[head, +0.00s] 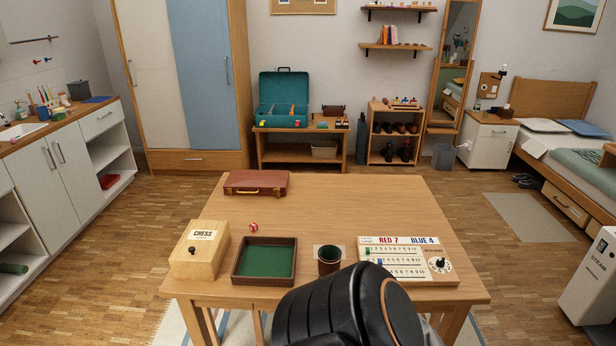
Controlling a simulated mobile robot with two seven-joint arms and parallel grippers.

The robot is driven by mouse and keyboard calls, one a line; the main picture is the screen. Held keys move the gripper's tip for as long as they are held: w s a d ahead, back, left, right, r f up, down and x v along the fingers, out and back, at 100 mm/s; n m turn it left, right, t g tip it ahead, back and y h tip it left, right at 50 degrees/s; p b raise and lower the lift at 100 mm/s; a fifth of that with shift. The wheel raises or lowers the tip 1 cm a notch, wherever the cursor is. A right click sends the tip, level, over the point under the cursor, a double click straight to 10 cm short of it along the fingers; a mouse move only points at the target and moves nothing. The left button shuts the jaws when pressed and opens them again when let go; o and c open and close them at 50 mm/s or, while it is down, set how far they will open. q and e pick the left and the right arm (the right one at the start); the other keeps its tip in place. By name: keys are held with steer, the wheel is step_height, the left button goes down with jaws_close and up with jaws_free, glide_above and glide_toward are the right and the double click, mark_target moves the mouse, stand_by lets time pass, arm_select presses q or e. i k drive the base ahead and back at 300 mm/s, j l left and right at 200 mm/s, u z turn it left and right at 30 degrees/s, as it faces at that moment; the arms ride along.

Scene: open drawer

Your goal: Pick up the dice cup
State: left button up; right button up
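The dice cup (329,266) is a small dark cup with a green inside. It stands upright on a pale square mat (317,248) near the front edge of the wooden table (360,200). Neither of my grippers shows in the head view. A large black rounded shape, which looks like a link of my own arm, rises from the bottom edge just in front of the cup. It hides part of the table's front edge.
Left of the cup is a green-lined tray (264,281), with a red die (253,227) behind it and a wooden chess box (199,259) farther left. A scoreboard (408,272) lies close on the right. A brown case (256,184) lies at the back left. The table's back right is clear.

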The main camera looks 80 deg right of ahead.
mark_target(329, 257)
steer(key=j+z, duration=0.15)
steer(key=z, duration=2.55)
steer(key=i+z, duration=0.15)
steer(key=z, duration=0.2)
steer(key=i+z, duration=0.2)
steer(key=z, duration=0.15)
steer(key=i+j+z, duration=0.1)
steer(key=z, duration=0.25)
